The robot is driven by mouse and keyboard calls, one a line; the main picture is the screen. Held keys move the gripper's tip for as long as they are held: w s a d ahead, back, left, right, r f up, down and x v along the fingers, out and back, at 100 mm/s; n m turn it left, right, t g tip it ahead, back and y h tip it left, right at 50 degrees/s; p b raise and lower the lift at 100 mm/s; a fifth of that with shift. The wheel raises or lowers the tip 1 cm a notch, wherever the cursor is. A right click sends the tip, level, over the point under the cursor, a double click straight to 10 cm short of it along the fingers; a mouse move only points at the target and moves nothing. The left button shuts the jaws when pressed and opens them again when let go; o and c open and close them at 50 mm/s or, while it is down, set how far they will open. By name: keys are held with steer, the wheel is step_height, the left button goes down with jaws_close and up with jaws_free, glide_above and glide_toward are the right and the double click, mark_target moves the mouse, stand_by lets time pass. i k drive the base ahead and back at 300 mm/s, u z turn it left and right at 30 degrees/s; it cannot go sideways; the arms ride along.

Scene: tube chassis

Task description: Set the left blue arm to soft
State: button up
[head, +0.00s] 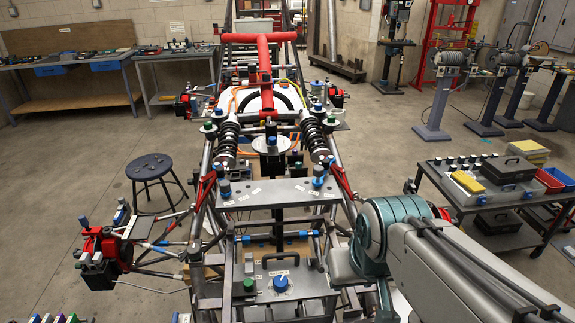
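A grey plate (270,192) with small white labels lies across the middle of the tube chassis. A small blue-topped piece (224,187) stands at its left end, and this looks like the left blue arm. A similar blue piece (318,172) stands at the right end. The labels are too small to read, so I cannot tell how the left piece is set. My arm reaches in from the lower right and bends down beside the chassis. My gripper does not show.
A lower panel (303,284) with a blue knob (281,283) and a black handle sits at the near end of the chassis. Two black coil springs (227,143) flank the far side of the plate. A round stool (149,166) stands left; a loaded cart (480,208) stands right.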

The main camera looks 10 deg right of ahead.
mark_target(326, 163)
steer(key=u, duration=0.9)
steer(key=k, duration=1.9)
steer(key=z, duration=0.8)
steer(key=i, duration=1.7)
